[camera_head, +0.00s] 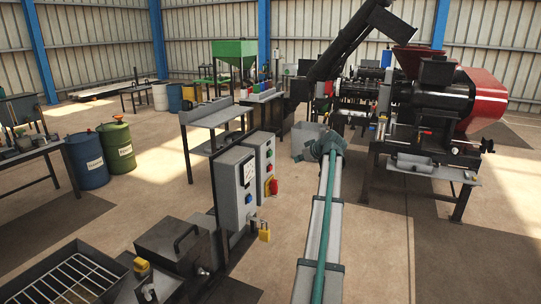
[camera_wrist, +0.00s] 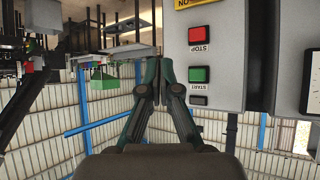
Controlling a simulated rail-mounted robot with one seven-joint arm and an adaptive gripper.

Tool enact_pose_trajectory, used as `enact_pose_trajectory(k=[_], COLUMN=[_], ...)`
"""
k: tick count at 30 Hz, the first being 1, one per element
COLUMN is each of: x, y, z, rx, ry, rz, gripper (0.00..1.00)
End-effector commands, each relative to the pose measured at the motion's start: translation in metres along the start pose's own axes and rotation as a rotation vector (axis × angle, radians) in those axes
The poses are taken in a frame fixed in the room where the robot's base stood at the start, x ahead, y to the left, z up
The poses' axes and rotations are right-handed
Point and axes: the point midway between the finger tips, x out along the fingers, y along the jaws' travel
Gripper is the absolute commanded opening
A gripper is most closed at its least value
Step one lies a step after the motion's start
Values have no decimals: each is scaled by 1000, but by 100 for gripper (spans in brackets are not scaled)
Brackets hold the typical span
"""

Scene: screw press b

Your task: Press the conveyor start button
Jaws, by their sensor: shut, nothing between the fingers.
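In the wrist view, which is upside down, a grey control panel (camera_wrist: 213,15) fills the right of centre. It carries a green START button (camera_wrist: 199,74), a red STOP button (camera_wrist: 199,36) and a small black element (camera_wrist: 198,100) beside the START label. My gripper (camera_wrist: 160,65) is shut and empty. Its tips appear just left of the panel's edge, about level with the START button, with no visible contact. The depth gap is unclear. In the head view, the panel appears to be the rear grey box (camera_head: 258,150); my fingers cannot be made out there.
A second grey box with a meter (camera_head: 234,185) stands in front of the panel, with a yellow padlock (camera_head: 264,231) hanging nearby. A red and black press machine (camera_head: 435,100) stands at right. Grey tables (camera_head: 215,115) are behind. Open floor (camera_head: 385,265) lies at lower right.

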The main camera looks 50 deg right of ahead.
Motion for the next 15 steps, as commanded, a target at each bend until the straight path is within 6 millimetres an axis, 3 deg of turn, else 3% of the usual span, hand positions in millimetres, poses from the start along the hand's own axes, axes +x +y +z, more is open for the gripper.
enact_pose_trajectory(k=[15], x=[34], y=[-25], z=[-26], rx=[-1], ry=[-1], rz=[-2], gripper=[0])
